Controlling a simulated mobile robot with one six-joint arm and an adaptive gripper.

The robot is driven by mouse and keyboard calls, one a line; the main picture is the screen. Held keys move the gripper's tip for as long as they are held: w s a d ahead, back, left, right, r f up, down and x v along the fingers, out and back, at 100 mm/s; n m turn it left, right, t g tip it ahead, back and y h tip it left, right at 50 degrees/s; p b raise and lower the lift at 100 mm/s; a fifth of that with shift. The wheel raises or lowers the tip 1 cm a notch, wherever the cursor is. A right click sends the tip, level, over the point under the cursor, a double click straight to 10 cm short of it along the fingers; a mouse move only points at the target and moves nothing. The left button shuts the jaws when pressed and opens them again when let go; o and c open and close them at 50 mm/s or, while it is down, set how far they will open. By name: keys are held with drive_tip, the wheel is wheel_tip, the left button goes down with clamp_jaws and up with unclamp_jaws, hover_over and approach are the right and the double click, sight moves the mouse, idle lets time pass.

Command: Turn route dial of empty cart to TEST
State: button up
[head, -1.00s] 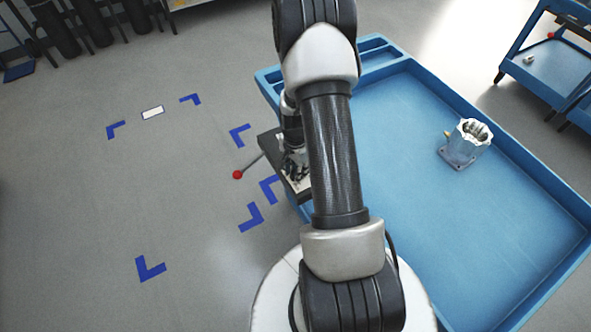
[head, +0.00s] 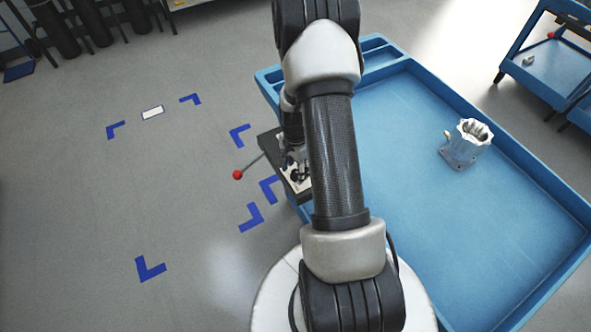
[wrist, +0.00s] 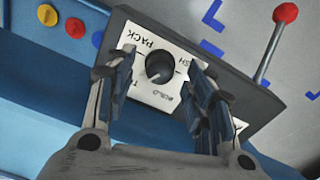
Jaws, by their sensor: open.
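The route dial (wrist: 160,67) is a round dark knob on a white label plate, in a dark panel (wrist: 150,22) on the cart's side. "PACK" and parts of other words are legible around it; my fingers cover some lettering. I cannot tell clearly which word the knob points to. My gripper (wrist: 160,63) is open, one finger on each side of the knob, with gaps visible. In the head view my gripper (head: 297,170) is over the panel, partly hidden by my arm. The blue cart (head: 400,110) with this panel carries a metal housing (head: 467,145), so it is not empty.
A red-knobbed lever (head: 238,175) sticks out from the panel; it shows close by in the wrist view (wrist: 286,13). Another blue cart (head: 555,65) stands at the upper right.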

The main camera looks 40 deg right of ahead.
sight(295, 172)
wheel_tip(295, 172, up, 11)
idle(0.3)
idle(0.5)
drive_tip(key=s+a+r+n+t, duration=0.2)
drive_tip(key=a+r+n, duration=0.6)
drive_tip(key=a+r, duration=0.6)
drive_tip(key=s+a+r+n+t, duration=0.2)
drive_tip(key=s+a+r+n, duration=0.7)
drive_tip(key=s, duration=0.3)
drive_tip(key=shift+s+a+r+n+t, duration=0.3)
drive_tip(key=shift+a+r+n, duration=0.15)
drive_tip(key=shift+r, duration=0.2)
